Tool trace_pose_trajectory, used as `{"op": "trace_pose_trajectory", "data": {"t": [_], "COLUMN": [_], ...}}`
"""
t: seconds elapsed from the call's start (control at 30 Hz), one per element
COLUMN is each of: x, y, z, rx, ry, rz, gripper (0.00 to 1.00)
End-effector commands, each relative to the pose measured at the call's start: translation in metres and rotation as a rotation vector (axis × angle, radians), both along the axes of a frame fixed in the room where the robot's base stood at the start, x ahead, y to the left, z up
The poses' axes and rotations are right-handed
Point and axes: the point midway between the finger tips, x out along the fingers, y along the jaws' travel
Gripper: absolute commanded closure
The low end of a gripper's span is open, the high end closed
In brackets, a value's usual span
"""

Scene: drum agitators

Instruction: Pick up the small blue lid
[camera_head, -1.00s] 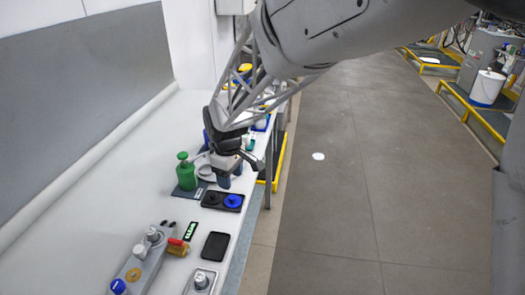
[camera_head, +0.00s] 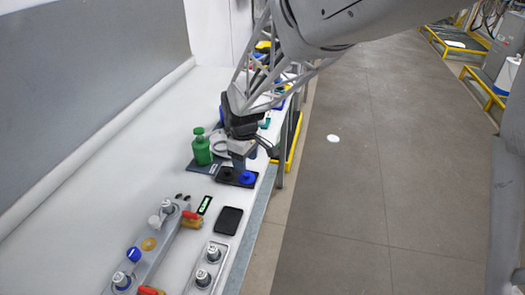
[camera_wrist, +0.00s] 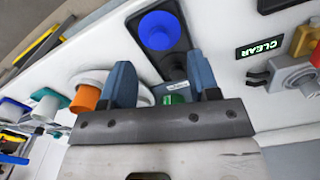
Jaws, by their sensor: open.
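The small blue lid (camera_head: 248,178) sits at the right end of a small black tray (camera_head: 237,184) near the bench's front edge. In the wrist view the blue lid (camera_wrist: 160,32) is at the top, beyond the fingertips and outside the gap between them. A black lid (camera_head: 226,174) sits at the tray's left end. My gripper (camera_head: 238,164) is over the tray, close to the black lid and left of the blue lid. In the wrist view my gripper (camera_wrist: 162,75) is open, its two blue-grey fingers apart, with nothing held.
A green bottle (camera_head: 202,150) stands just left of my gripper. A black label reading CLEAR (camera_wrist: 260,48) lies near the tray. A black pad (camera_head: 228,220), a grey fixture with red-handled valves (camera_head: 165,235) and a metal plate (camera_head: 208,268) are nearer. The bench's left side is clear.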

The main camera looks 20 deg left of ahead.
Motion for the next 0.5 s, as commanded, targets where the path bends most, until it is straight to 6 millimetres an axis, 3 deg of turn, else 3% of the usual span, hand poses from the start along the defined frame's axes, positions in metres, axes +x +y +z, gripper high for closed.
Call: {"op": "trace_pose_trajectory", "data": {"t": [0.27, 0.5], "x": [0.000, 0.000], "y": [0.000, 0.000], "z": [-0.010, -0.038], "rx": [0.000, -0.001], "ry": [0.000, 0.001], "rz": [0.000, 0.000], "gripper": [0.44, 0.44]}}
